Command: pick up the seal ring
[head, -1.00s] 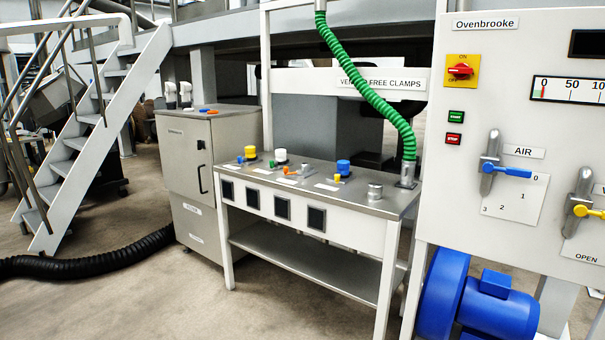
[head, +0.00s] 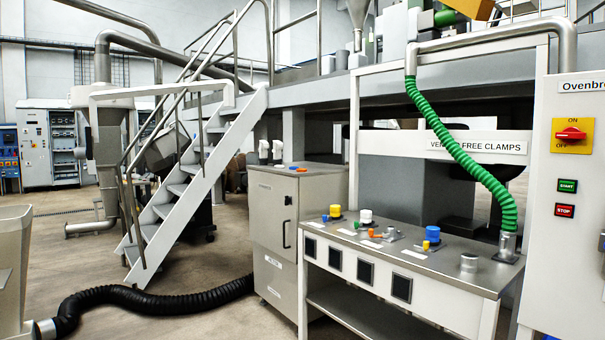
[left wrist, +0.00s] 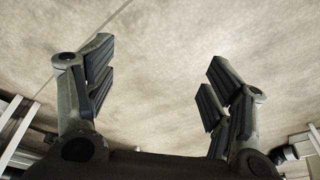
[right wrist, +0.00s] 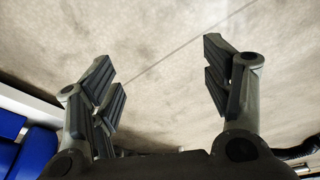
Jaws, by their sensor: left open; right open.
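I cannot make out a seal ring for certain in any view. Small coloured parts sit on the grey-topped bench (head: 480,274) in the head view: a yellow cap (head: 335,211), a white cap (head: 366,216), a blue cap (head: 432,233) and a small orange piece (head: 372,233). They are too small to tell if one is a ring. My left gripper (left wrist: 158,58) is open and empty over bare floor in the left wrist view. My right gripper (right wrist: 157,52) is open and empty over bare floor in the right wrist view. Neither gripper shows in the head view.
A grey cabinet (head: 272,217) stands left of the bench, with small items on top. A black hose (head: 150,300) lies across the floor. Stairs (head: 185,205) rise behind. A green hose (head: 462,150) drops to the bench. A control panel (head: 585,200) stands at right.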

